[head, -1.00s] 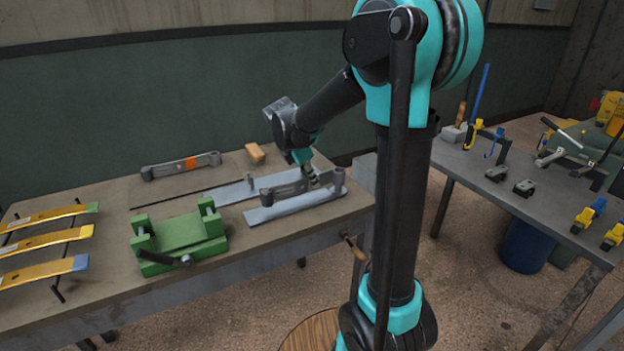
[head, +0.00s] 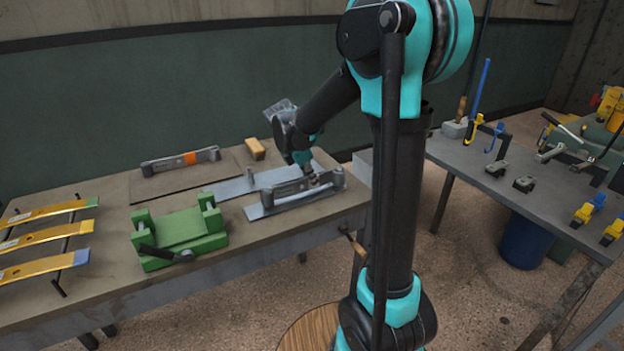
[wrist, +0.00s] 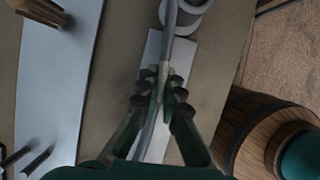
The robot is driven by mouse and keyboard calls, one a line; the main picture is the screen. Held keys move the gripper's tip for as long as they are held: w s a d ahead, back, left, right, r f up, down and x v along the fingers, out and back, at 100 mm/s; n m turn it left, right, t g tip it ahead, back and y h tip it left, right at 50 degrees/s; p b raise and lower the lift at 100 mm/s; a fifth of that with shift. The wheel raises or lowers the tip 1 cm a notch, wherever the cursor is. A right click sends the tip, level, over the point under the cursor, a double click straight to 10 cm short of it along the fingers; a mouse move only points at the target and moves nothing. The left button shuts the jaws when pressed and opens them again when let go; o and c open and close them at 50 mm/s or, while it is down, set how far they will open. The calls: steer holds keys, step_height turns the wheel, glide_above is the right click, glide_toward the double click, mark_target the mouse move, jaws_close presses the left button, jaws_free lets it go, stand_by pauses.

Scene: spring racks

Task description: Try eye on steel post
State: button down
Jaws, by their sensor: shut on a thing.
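My gripper (wrist: 163,98) is shut on a grey spring bar (wrist: 168,48) with an eye at its end (wrist: 187,10). In the head view the bar (head: 290,188) lies along and just over the nearer pale steel plate (head: 265,209); I cannot tell if it touches. A short grey steel post (head: 250,177) stands on the farther pale plate (head: 228,190), left of my gripper. In the wrist view a post (wrist: 38,162) shows at lower left and a brown peg (wrist: 42,12) at upper left. My fingertips are hidden in the head view.
A green vise-like fixture (head: 180,232) stands at the bench front. Yellow leaf springs (head: 45,240) lie on a rack at the left. Another grey bar with an orange band (head: 180,160) and a wooden block (head: 255,149) are at the back. A second bench (head: 480,175) is right.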

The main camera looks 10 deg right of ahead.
mark_target(299, 181)
steer(key=shift+f, duration=0.4)
steer(key=c, duration=1.6)
jaws_free()
steer(key=v, duration=1.2)
steer(key=shift+s, duration=0.15)
